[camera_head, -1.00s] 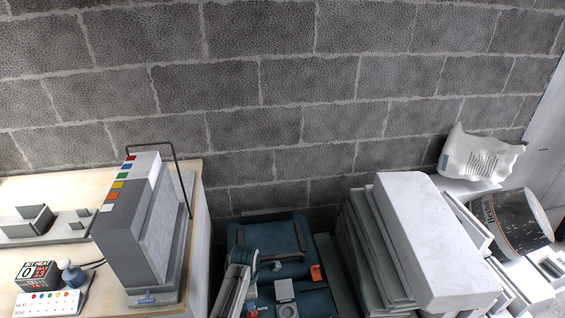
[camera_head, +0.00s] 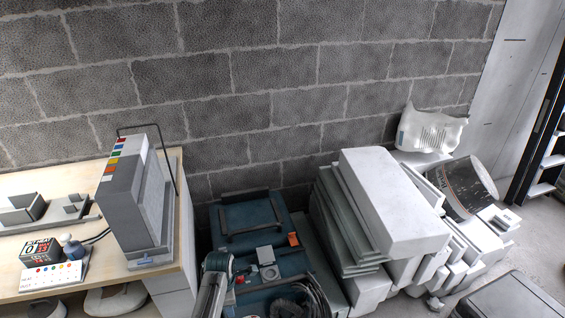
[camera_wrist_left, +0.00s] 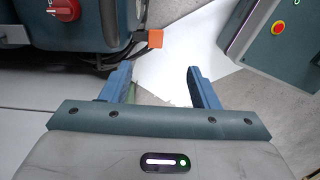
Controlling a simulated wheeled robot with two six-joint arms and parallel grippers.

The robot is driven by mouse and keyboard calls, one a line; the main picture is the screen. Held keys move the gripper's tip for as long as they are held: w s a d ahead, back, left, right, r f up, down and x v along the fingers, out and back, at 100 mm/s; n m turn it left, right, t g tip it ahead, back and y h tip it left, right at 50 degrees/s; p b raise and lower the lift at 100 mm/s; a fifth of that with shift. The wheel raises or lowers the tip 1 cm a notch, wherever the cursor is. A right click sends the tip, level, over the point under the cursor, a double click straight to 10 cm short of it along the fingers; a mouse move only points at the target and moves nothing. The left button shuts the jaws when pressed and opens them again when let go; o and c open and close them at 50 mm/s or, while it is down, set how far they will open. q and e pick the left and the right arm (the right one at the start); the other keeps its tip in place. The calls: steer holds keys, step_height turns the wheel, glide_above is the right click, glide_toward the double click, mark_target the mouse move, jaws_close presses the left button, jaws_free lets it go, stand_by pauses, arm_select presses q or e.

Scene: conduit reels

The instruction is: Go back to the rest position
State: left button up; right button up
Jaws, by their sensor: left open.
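My left gripper (camera_wrist_left: 163,85) shows in the left wrist view, with its two blue fingers spread apart and nothing between them. Beyond the fingers lie a white surface and grey floor. In the head view a grey and teal arm link (camera_head: 212,284), seemingly of my left arm, rises from the bottom edge. Its fingers cannot be made out there. My right gripper is in neither view.
A wooden bench (camera_head: 185,235) with a tall grey device (camera_head: 130,205) stands at left. A teal case (camera_head: 255,218) lies mid-view, beside stacked white slabs (camera_head: 390,205). A white bag (camera_head: 430,130) and a dark bucket (camera_head: 466,187) are at right. A red-button box (camera_wrist_left: 262,35) shows in the wrist view.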

arm_select(q)
steer(key=s+a+f+m, duration=0.3)
steer(key=s+f+m, duration=0.2)
steer(key=s+f, duration=0.5)
steer(key=s+a+f+m, duration=0.3)
steer(key=s+f+m, duration=0.2)
steer(key=s+f, duration=0.5)
steer(key=s+a+f+m, duration=0.2)
steer(key=s+f+m, duration=0.1)
steer(key=s, duration=0.6)
steer(key=s+a+f+m, duration=0.3)
steer(key=s+f+m, duration=0.1)
steer(key=s, duration=0.5)
steer(key=s+a+f+m+t, duration=0.1)
steer(key=s+a+f+m, duration=0.2)
steer(key=s, duration=0.6)
step_height(320, 180, down, 3)
steer(key=shift+s+a+r+m+y, duration=0.15)
steer(key=shift+s+a+m+y, duration=0.2)
steer(key=shift+m, duration=0.35)
steer(key=shift+w+d, duration=0.1)
steer(key=shift+d, duration=0.05)
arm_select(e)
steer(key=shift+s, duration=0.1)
